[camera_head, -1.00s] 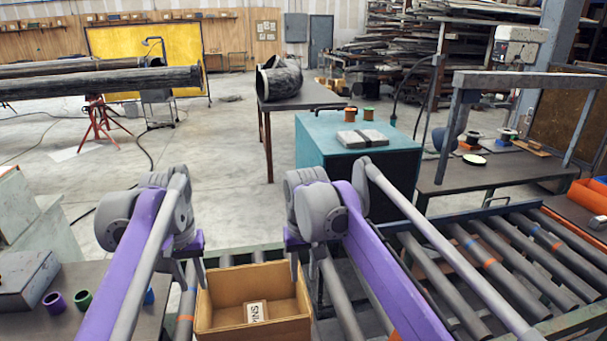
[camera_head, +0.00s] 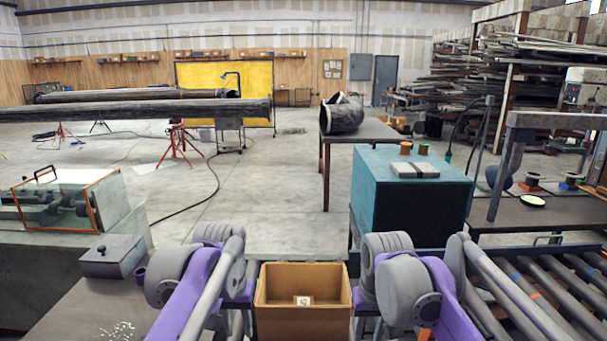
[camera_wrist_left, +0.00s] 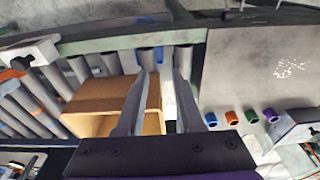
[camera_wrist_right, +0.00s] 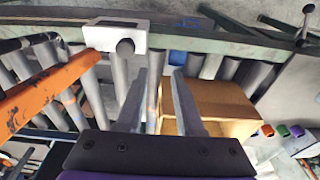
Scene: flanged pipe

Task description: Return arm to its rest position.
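My left gripper (camera_wrist_left: 165,75) shows in the left wrist view with its two fingers apart and nothing between them. A cardboard box (camera_head: 303,318) with a small white label lies beneath and to the left of it there. My right gripper (camera_wrist_right: 160,72) shows in the right wrist view, also with fingers apart and empty, above the rollers and the box's left edge. In the head view my two arms flank the box, one on each side. Their fingers are mostly hidden there behind the arms and at the lower edge.
A roller conveyor (camera_head: 545,290) lies at the right. A teal cabinet (camera_head: 410,200) stands ahead, with a dark table (camera_head: 372,131) behind it. A workbench (camera_head: 85,315) with a grey box (camera_head: 112,257) is at the left. Floor ahead is open.

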